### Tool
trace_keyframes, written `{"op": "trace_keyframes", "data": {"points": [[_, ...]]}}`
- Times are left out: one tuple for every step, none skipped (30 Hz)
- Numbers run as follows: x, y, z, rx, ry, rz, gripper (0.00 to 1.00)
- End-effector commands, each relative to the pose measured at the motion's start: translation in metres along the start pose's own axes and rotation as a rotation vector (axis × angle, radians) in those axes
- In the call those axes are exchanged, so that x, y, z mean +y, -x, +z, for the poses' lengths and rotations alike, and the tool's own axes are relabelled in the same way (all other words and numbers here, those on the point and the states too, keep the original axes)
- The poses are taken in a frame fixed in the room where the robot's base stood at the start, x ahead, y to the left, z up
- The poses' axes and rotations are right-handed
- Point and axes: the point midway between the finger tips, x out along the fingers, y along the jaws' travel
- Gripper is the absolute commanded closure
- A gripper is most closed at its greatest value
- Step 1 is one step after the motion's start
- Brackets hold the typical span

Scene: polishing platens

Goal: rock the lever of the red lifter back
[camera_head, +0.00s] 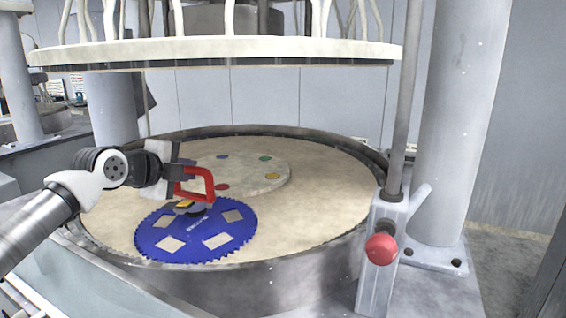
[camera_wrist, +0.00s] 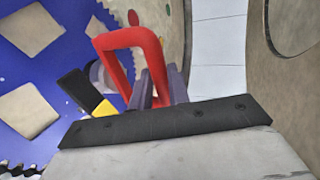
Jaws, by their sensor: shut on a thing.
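The red lifter (camera_head: 207,180) stands on the blue toothed disc (camera_head: 235,212), with a dark round base under its handle. In the wrist view the lifter's red looped handle (camera_wrist: 122,40) rises in front of my fingers. My gripper (camera_head: 176,177) is shut on the handle; the fingers (camera_wrist: 160,88) also show in the wrist view, partly covering it. The lever (camera_wrist: 80,92), black with a yellow part, sticks out to the left of the handle and looks tilted. In the head view only a bit of yellow (camera_head: 184,203) shows; my gripper and the handle hide much of the lever.
The disc lies on the beige lower platen (camera_head: 325,185), which has a raised metal rim (camera_head: 300,255). A pale round plate (camera_head: 258,176) with coloured dots sits at its centre. The upper platen (camera_head: 220,52) hangs overhead. A post with a red knob (camera_head: 381,249) stands right.

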Motion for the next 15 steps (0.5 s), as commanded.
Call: {"op": "trace_keyframes", "data": {"points": [[-0.006, 0.002, 0.0, -0.001, -0.002, -0.006, 1.0], [-0.007, 0.002, 0.0, -0.001, -0.002, -0.006, 1.0], [-0.008, 0.003, 0.0, -0.001, -0.002, -0.006, 1.0], [-0.009, 0.003, 0.0, -0.001, -0.002, -0.006, 1.0], [-0.01, 0.004, 0.0, -0.001, -0.002, -0.006, 1.0], [-0.011, 0.004, 0.0, -0.001, -0.002, -0.007, 1.0], [-0.012, 0.004, 0.0, -0.001, -0.002, -0.007, 1.0], [-0.013, 0.005, 0.0, -0.001, -0.002, -0.007, 1.0], [-0.015, 0.005, 0.0, -0.001, -0.001, -0.007, 1.0], [-0.015, 0.006, 0.0, -0.001, -0.001, -0.007, 1.0], [-0.016, 0.006, 0.0, -0.001, -0.001, -0.007, 1.0], [-0.018, 0.007, 0.0, -0.001, -0.001, -0.007, 1.0], [-0.019, 0.007, 0.0, 0.0, -0.001, -0.007, 1.0], [-0.02, 0.007, 0.0, 0.0, -0.001, -0.007, 1.0], [-0.021, 0.008, 0.0, 0.0, -0.001, -0.007, 1.0]]}}
